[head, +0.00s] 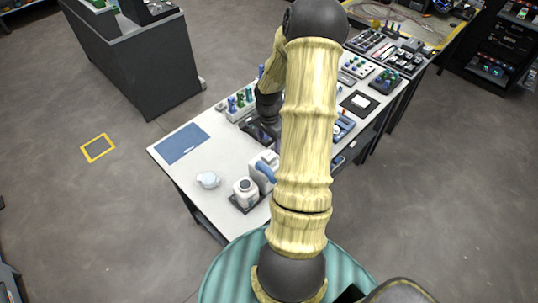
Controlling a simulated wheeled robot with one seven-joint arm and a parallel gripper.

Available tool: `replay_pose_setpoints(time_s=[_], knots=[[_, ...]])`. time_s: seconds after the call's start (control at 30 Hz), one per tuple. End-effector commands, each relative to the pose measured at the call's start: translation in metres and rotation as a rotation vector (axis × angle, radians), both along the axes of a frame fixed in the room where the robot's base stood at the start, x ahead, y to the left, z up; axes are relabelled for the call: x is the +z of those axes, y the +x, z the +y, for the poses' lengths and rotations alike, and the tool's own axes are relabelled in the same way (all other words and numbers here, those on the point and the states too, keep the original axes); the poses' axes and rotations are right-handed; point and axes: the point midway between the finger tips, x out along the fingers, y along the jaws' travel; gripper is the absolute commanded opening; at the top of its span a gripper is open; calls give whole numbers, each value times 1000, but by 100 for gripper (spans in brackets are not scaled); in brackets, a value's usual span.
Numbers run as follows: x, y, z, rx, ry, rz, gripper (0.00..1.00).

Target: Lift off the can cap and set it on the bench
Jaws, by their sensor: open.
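A small white can (246,191) stands upright on a dark square mat near the front of the white bench (190,178). A small grey spot shows on top of it; I cannot tell whether this is the cap. A pale bluish-white rounded item (208,180) lies on the bench left of the can; it is too small to identify. My gripper (262,134) is open at the end of my bent arm, above the middle of the bench, behind and apart from the can. My forearm partly hides it, and its fingertips are hard to make out.
A white device with a blue handle (265,170) stands just right of the can. A blue mat (182,144) lies at the bench's left end. A rack with green and blue items (240,103) stands at the back. The bench around the pale item is clear.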

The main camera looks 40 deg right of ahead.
Motion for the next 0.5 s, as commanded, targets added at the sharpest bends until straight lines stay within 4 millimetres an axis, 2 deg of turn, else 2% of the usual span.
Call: replay_pose_setpoints(time_s=[0.13, 0.5], knots=[[-10, 0, 0, 0, 1, 0, 60], [-13, -1, 0, 0, 1, 1, 60]])
